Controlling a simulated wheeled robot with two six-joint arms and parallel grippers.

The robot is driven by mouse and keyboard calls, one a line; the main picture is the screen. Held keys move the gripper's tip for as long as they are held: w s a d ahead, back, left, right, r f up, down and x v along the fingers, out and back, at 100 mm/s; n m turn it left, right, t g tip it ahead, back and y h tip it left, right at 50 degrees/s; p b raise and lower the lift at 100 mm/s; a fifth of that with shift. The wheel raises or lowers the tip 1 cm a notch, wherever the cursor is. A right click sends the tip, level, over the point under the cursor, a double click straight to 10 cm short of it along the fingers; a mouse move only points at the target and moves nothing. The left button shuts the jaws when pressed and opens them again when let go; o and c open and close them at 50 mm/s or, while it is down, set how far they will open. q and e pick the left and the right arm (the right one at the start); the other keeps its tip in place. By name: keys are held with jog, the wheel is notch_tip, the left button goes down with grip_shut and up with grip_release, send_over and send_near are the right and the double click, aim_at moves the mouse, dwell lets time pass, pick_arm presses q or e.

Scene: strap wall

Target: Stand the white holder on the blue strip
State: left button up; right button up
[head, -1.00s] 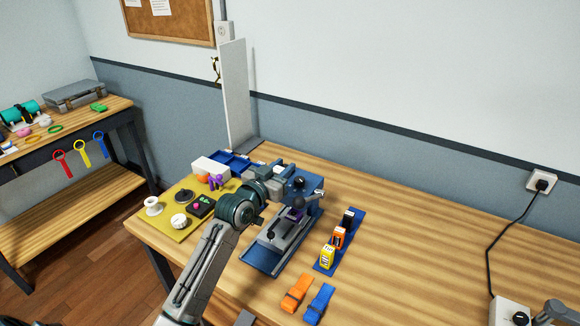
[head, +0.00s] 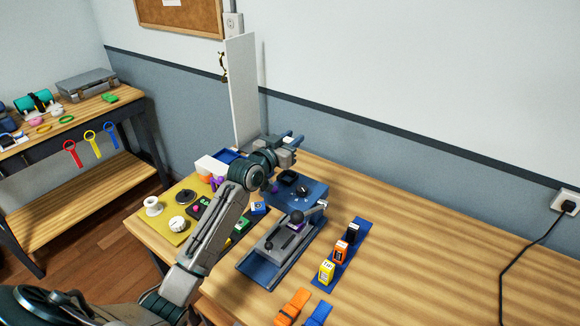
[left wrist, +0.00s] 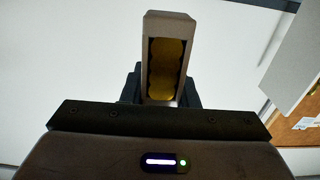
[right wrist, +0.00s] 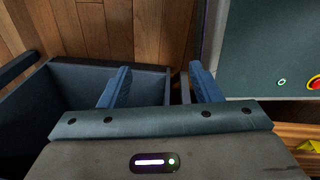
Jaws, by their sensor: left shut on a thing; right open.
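My left gripper (head: 293,140) is raised above the back of the table. In the left wrist view it is shut on a pale, upright box that looks like the white holder (left wrist: 170,22), with rounded yellow shapes in its open face. In the head view the held holder shows only as a small pale patch at the fingers. The blue strip (head: 322,281) lies on the table at right of the blue-based fixture, apart from the gripper. Yellow, orange and black holders stand in a row on it. My right gripper (right wrist: 159,78) is open and empty, away from the table top.
A grey-and-blue fixture (head: 285,240) with a lever stands left of the strip. A yellow mat (head: 172,228) with small parts lies at left. A tall white panel (head: 243,95) rises behind. Orange (head: 293,308) and blue (head: 318,314) straps lie in front. The table at right is clear.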

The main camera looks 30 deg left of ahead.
pick_arm(q)
notch_tip(320, 180, down, 3)
jog(key=shift+s, duration=0.1)
notch_tip(320, 180, down, 4)
jog(key=shift+r, duration=0.2)
jog(key=shift+f, duration=0.1)
pick_arm(e)
jog(key=shift+w+r, duration=0.4)
jog(key=shift+w, duration=0.25)
pick_arm(q)
jog(key=shift+f, duration=0.2)
jog(key=o, duration=1)
pick_arm(e)
jog(key=shift+d+f, duration=0.15)
jog(key=shift+f, duration=0.05)
pick_arm(q)
jog(key=shift+o, duration=0.2)
